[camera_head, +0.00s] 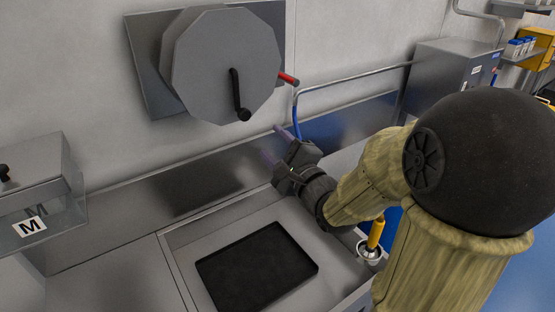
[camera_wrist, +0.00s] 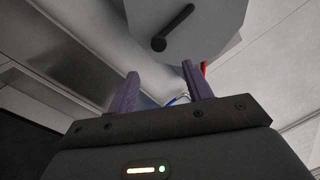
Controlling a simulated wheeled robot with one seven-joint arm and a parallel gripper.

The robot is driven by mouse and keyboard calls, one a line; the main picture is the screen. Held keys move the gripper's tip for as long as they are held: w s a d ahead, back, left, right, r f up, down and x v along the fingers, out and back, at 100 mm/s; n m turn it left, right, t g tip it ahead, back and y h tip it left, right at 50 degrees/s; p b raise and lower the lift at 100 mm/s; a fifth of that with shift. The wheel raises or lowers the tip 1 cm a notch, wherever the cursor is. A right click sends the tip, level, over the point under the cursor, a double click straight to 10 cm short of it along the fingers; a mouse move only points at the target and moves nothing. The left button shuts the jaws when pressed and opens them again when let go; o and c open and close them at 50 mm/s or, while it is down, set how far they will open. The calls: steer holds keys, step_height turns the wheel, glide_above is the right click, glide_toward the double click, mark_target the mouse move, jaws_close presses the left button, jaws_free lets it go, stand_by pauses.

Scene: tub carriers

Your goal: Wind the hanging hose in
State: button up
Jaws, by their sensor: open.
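A grey faceted hose reel (camera_head: 215,62) is mounted on a metal plate on the wall, and it also shows in the wrist view (camera_wrist: 205,22). A black crank handle (camera_head: 237,92) sits on its face; in the wrist view the crank (camera_wrist: 174,27) is above and beyond my fingers. A red hose end (camera_head: 288,79) sticks out at the reel's right side. A blue piece (camera_head: 296,118) shows below it; I cannot tell whether they join. My gripper (camera_head: 275,145) is open and empty, below and right of the reel, apart from the crank. It shows in the wrist view (camera_wrist: 160,92).
A sink basin with a black mat (camera_head: 257,267) lies below my gripper. A metal box marked M (camera_head: 35,190) stands at left. A pipe (camera_head: 350,77) runs along the wall to a grey cabinet (camera_head: 450,80). A yellow-handled item (camera_head: 375,235) stands by the basin's right edge.

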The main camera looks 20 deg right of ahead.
steer(key=shift+s+f+b, duration=0.25)
steer(key=shift+s+b, duration=0.3)
steer(key=shift+b, duration=0.3)
steer(key=shift+d, duration=0.1)
stand_by(0.4)
step_height(320, 180, down, 13)
steer(key=s+d+n+g+h, duration=0.2)
steer(key=n+g+h, duration=0.3)
steer(key=n+g, duration=0.3)
steer(key=s+a+f+n+g, duration=0.3)
steer(key=s+f+n+g, duration=0.4)
steer(key=s+n, duration=0.5)
step_height(320, 180, down, 2)
steer(key=shift+s+f+g, duration=0.15)
steer(key=shift+f+g, duration=0.1)
steer(key=shift+g, duration=0.15)
stand_by(0.6)
